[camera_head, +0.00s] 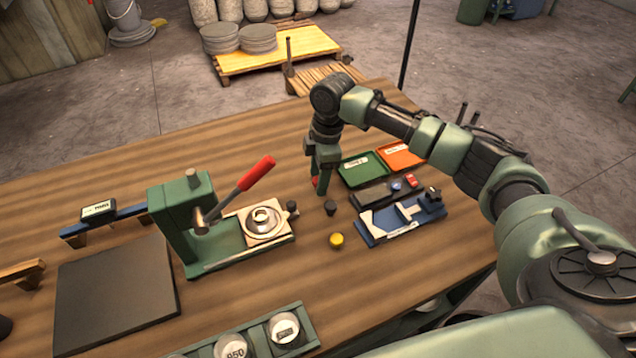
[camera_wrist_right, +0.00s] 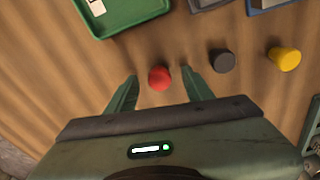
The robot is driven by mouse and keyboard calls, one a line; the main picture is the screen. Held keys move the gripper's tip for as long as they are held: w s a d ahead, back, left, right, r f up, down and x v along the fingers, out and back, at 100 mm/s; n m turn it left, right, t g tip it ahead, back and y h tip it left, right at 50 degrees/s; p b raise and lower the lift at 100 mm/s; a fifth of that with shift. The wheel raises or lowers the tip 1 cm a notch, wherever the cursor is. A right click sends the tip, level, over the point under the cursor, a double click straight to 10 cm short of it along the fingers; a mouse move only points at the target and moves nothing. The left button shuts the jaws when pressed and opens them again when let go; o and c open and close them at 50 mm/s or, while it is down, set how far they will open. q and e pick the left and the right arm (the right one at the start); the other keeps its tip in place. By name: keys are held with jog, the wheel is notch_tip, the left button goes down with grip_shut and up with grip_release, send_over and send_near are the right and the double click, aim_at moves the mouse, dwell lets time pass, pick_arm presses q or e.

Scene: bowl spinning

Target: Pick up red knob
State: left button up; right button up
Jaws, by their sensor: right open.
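The red knob (camera_wrist_right: 159,78) stands on the wooden table between the two fingertips of my right gripper (camera_wrist_right: 160,84) in the right wrist view. The jaws are open, with a gap on each side of the knob. In the head view my right gripper (camera_head: 322,180) points down at the table, and only a bit of the red knob (camera_head: 315,182) shows at the fingers. My left gripper is in neither view.
A dark grey knob (camera_head: 330,207) and a yellow knob (camera_head: 337,240) stand nearby. Green (camera_head: 362,170) and orange (camera_head: 402,155) trays lie behind, a blue fixture (camera_head: 375,236) to the right. A green press (camera_head: 185,215) with a red-handled lever stands left.

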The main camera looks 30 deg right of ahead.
grip_shut()
jog(key=shift+r, duration=0.1)
